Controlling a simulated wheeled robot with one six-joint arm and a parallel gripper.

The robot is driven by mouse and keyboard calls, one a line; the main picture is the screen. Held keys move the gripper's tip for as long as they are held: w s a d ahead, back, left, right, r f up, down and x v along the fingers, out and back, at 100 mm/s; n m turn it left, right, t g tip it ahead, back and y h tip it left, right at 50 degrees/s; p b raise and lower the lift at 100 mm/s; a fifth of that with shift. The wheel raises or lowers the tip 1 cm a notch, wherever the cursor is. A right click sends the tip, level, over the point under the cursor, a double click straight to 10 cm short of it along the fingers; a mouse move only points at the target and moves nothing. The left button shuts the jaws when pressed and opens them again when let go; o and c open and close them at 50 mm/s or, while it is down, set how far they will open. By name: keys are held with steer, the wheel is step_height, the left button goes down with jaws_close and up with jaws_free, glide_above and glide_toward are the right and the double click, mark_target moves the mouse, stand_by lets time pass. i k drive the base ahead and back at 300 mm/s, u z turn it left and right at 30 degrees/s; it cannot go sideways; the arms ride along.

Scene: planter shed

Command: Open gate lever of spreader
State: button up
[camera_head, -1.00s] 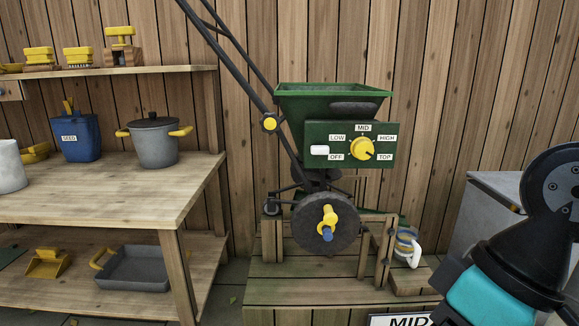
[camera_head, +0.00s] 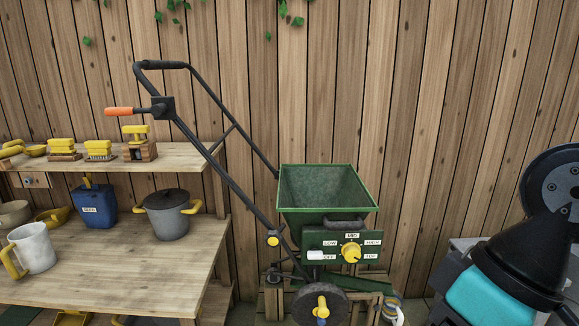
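The green spreader (camera_head: 328,200) stands right of centre, its open hopper facing up. Its dark handle (camera_head: 215,155) slopes up to the left. A lever with an orange grip (camera_head: 119,112) sticks out to the left from a black bracket (camera_head: 163,107) near the top of the handle. The front panel (camera_head: 330,246) carries a yellow dial (camera_head: 351,252) among labels such as LOW, MID, HIGH and TOP, and a white switch (camera_head: 315,254) beside OFF. Part of my arm shows at the right edge.
A wooden bench (camera_head: 130,265) at the left holds a grey pot (camera_head: 168,214), a blue container (camera_head: 94,207) and a white mug (camera_head: 33,247). A shelf (camera_head: 190,157) above it holds yellow-topped brushes. A plank wall stands close behind the spreader.

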mark_target(160, 110)
steer(key=u, duration=0.45)
steer(key=k, duration=1.2)
steer(key=u, duration=1.5)
steer(key=i, duration=1.25)
steer(key=u, duration=0.65)
steer(key=i, duration=1.65)
steer(key=z, duration=0.4)
steer(key=i, duration=0.8)
steer(key=z, duration=1.5)
steer(key=i, duration=0.9)
steer(key=z, duration=0.85)
